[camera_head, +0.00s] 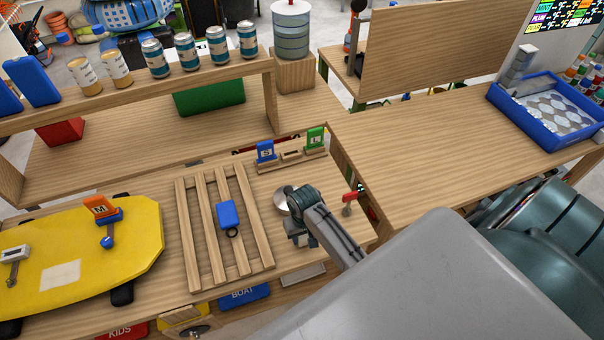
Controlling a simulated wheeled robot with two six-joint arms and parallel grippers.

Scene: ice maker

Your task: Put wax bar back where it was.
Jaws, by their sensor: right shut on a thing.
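My right gripper (296,222) hangs over the right end of the wooden bench (290,256), just right of the slatted rack (258,214). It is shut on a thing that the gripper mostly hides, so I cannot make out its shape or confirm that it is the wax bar. A round silver part (281,201) shows beside the gripper. A small wooden holder (291,155) lies behind the gripper, with a blue piece marked S (265,151) and a green piece marked L (315,138). The holder's middle shows no upright piece. My left gripper is not in view.
A blue tag-like piece (228,214) lies on the slats. A yellow board (72,237) at left carries an orange piece marked M (101,207). Cans (187,52) line the shelf behind. A blue tray (541,133) stands right; much of that table (425,125) is clear.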

